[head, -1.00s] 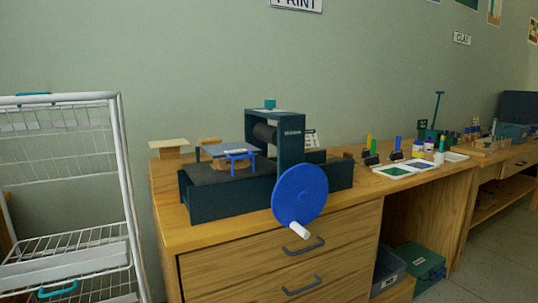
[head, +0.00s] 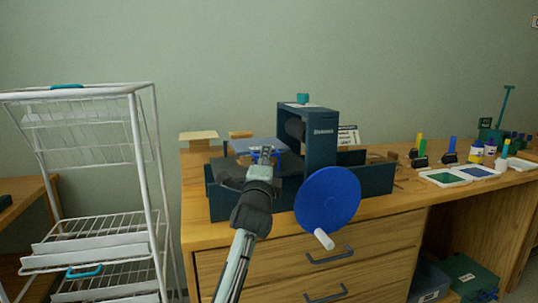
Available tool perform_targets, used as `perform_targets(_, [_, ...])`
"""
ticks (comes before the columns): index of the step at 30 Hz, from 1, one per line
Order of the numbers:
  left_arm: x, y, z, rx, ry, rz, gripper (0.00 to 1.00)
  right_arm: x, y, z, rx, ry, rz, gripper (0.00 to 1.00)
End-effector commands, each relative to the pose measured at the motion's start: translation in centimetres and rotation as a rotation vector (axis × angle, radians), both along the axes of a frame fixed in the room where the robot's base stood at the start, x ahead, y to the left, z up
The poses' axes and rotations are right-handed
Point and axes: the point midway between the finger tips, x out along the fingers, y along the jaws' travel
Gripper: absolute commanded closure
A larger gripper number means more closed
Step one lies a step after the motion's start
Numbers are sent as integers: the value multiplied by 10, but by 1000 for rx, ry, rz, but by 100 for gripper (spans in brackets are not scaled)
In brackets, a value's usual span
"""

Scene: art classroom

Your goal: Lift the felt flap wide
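The etching press stands on the wooden bench, with a blue hand wheel (head: 327,201) and a roller under its dark frame (head: 322,140). A grey-blue flap (head: 243,146), which looks like the felt flap, lies raised above the press bed at the roller's left. A blue handle at its front edge is mostly hidden by my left gripper (head: 262,153). This gripper reaches up from below, its fingers at the flap's front edge. I cannot tell whether the fingers are closed on the handle. My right gripper is not in view.
A white wire rack (head: 140,150) stands left of the bench. A pale board on a block (head: 198,137) sits behind the press. Ink trays (head: 443,178), bottles and stamps fill the bench at right. Drawers (head: 330,255) are below.

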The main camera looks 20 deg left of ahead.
Motion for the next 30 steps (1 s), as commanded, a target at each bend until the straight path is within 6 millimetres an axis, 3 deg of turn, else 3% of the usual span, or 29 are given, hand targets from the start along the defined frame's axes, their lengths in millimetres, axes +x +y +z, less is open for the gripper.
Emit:
perform_targets(6, [22, 4, 4, -1, 0, 0, 71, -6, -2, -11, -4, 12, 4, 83])
perform_targets(15, [25, 5, 3, -2, 2, -1, 71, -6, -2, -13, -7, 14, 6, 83])
perform_targets(22, [25, 5, 3, -2, 2, -1, 98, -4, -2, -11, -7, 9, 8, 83])
perform_targets(30, [25, 5, 3, -2, 2, -1, 100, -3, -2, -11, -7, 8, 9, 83])
